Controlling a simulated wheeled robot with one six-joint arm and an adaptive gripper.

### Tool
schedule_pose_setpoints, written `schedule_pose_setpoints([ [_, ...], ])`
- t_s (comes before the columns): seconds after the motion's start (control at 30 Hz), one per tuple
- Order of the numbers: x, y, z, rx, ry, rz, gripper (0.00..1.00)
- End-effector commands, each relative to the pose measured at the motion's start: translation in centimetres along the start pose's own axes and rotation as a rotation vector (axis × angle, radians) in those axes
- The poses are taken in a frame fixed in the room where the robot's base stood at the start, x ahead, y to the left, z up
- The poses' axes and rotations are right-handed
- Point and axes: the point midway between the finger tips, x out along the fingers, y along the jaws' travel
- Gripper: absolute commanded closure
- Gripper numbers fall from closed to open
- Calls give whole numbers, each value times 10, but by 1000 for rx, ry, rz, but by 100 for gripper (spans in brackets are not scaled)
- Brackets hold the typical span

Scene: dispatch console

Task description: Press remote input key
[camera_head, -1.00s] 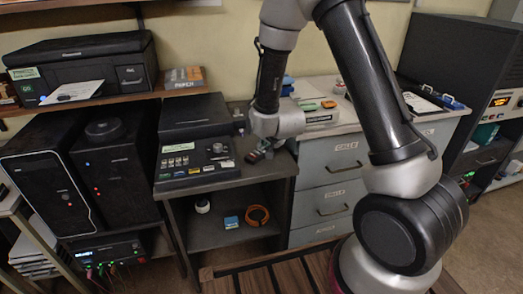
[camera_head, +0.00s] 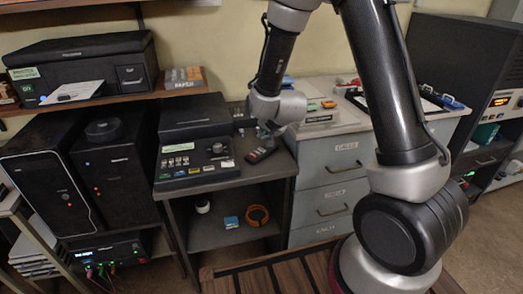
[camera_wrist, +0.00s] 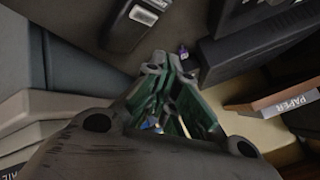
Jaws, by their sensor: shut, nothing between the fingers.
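A small dark handheld remote (camera_head: 262,151) with a reddish spot lies on the desk top, right of the black console (camera_head: 195,165). In the wrist view, a dark device with a pale end, which looks like the remote (camera_wrist: 128,24), lies at the top, beyond the fingers. My gripper (camera_head: 268,131) is just above and behind the remote in the head view, apart from it as far as I can tell. In the wrist view, my gripper (camera_wrist: 166,70) has its greenish fingers together with nothing between them. I cannot make out single keys on the remote.
A grey drawer cabinet (camera_head: 330,185) stands right of the desk, with small items on top. A printer (camera_head: 82,68) sits on a shelf at left. A paper box (camera_head: 185,78) is beside it; it also shows in the wrist view (camera_wrist: 290,103). Bare desk surrounds the remote.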

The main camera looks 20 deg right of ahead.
Motion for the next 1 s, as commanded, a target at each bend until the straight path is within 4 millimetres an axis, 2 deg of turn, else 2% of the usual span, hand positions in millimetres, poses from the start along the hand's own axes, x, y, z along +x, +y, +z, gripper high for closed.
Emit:
schedule_pose_setpoints([
  [0.27, -13, -10, -10, -1, 0, -1, 100],
  [1.0, -13, -10, -10, -3, -1, 0, 100],
])
